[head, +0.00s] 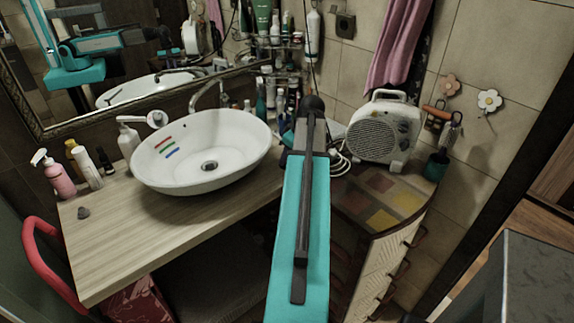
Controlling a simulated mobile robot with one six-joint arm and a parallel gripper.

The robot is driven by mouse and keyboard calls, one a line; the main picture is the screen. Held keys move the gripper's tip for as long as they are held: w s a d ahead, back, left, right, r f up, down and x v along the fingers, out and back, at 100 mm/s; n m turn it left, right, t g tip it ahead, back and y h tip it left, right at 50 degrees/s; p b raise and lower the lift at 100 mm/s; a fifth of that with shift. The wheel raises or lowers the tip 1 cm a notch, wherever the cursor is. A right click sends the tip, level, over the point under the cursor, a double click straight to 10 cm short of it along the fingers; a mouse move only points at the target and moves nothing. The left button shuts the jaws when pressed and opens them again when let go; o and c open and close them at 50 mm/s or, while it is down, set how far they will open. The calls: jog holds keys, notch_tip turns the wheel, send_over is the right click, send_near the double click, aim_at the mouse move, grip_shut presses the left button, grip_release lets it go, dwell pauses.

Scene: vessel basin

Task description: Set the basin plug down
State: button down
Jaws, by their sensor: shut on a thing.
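My arm reaches up the middle of the head view, and my gripper (309,128) is at its far end, beyond the counter's right edge. A dark, rounded piece at its tip looks like the basin plug (313,103). My gripper is shut on it, though the fingers are small and partly hidden by the arm. The white oval basin (248,160) stands on the wooden counter to the left, with its drain (209,166) uncovered. My gripper is to the right of the basin and apart from it.
The wooden counter (130,240) is clear in front. A white heater (381,135) stands right of my gripper on a tiled cabinet top (375,198).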

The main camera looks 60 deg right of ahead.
jog(key=shift+f+p, duration=0.5)
jog(key=shift+f, duration=1.35)
jog(key=shift+f, duration=0.15)
jog(key=c, duration=1.7)
grip_release()
jog(key=shift+o, duration=0.2)
jog(key=shift+r, duration=0.25)
jog(key=shift+b+v, duration=1.55)
jog(key=shift+v, duration=4.35)
